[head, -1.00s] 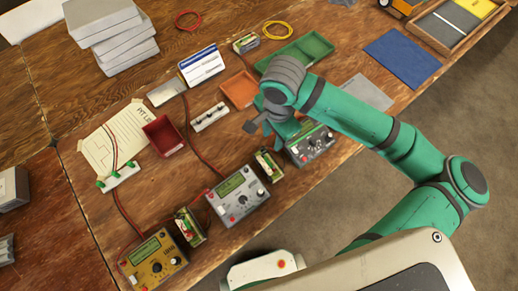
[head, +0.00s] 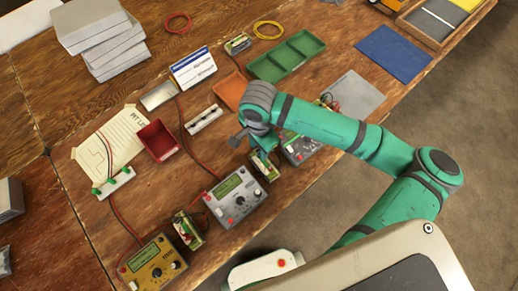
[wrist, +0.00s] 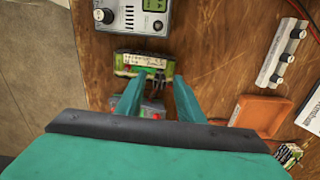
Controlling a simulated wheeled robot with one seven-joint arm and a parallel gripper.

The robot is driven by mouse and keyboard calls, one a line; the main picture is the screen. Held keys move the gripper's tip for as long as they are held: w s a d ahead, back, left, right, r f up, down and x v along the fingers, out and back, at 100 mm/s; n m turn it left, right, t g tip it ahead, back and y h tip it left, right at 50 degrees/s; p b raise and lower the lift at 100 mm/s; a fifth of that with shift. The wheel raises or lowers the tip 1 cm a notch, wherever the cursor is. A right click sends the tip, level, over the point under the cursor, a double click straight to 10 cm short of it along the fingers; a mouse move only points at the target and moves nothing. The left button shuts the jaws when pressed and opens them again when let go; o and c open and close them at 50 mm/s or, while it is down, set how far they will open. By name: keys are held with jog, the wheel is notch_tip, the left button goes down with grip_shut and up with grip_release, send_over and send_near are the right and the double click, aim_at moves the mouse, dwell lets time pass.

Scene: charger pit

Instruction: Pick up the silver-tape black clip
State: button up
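My gripper (wrist: 158,92) shows in the wrist view as two green fingers spread apart, pointing at a green-ended battery pack (wrist: 128,60) with a white label. Small dark and grey pieces (wrist: 161,77) lie between the fingertips at the pack's near edge; one may be the black clip, but I cannot make out silver tape. Nothing is clearly gripped. In the head view my wrist hides the fingertips, close above the same battery pack (head: 264,168). That pack stands between the silver charger (head: 238,197) and the dark grey charger (head: 300,147), which my arm partly covers.
A yellow charger (head: 152,262) and another battery pack (head: 188,229) stand lower left. A white strip with black knobs (head: 203,119), an orange tray (head: 231,88), a red bin (head: 158,140) and a green tray (head: 287,55) lie behind. Red and black wires cross the left side.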

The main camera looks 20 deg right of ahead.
jog(key=shift+f, duration=0.8)
jog(key=shift+c, duration=0.3)
grip_shut()
jog(key=shift+r, duration=0.1)
